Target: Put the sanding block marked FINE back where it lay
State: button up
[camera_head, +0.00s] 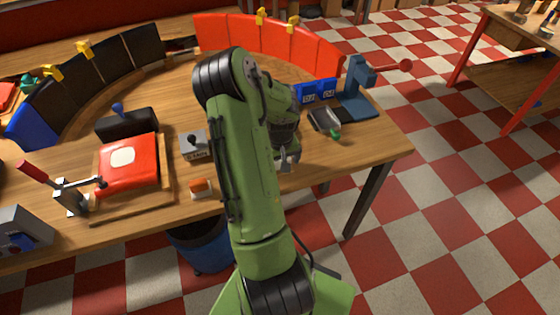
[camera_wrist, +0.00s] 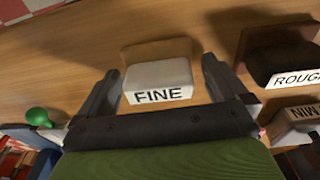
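The FINE block (camera_wrist: 158,76) is pale grey with a white label. It sits over the wooden table in the wrist view, with a tan patch just behind it. My gripper (camera_wrist: 161,70) is open, with one finger on each side of the block. A gap shows at the right finger; at the left I cannot tell whether it touches. In the head view my gripper (camera_head: 285,161) is low over the table's right part, and my arm hides the block there.
A dark ROUGH block (camera_wrist: 284,56) and another labelled block (camera_wrist: 293,124), partly cut off, lie to the right in the wrist view. A green knob (camera_wrist: 37,117) is at the left. Blue bins (camera_head: 315,92) and a blue stand (camera_head: 358,90) are behind my gripper.

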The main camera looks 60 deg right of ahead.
notch_tip(320, 180, up, 12)
jog(key=a+p, duration=0.1)
jog(key=p, duration=0.1)
jog(key=w+a+r+n+t, duration=0.1)
jog(key=w+a+r, duration=0.25)
jog(key=a, duration=0.25)
jog(key=w+a+r+n+t+y, duration=0.1)
jog(key=w+a+r+n, duration=0.1)
jog(key=a+r, duration=0.35)
jog(key=w+a+r+n+t, duration=0.1)
jog(key=w+a+r, duration=0.2)
jog(key=a, duration=0.4)
jog(key=s+a+r+n+t, duration=0.1)
jog(key=s+a, duration=0.3)
jog(key=a, duration=0.4)
jog(key=s+a+r+n, duration=0.3)
jog(key=s+a+n, duration=0.1)
jog(key=a, duration=0.5)
jog(key=shift+s+r+t, duration=0.2)
jog(key=shift+s+t, duration=0.2)
jog(key=shift+s, duration=0.15)
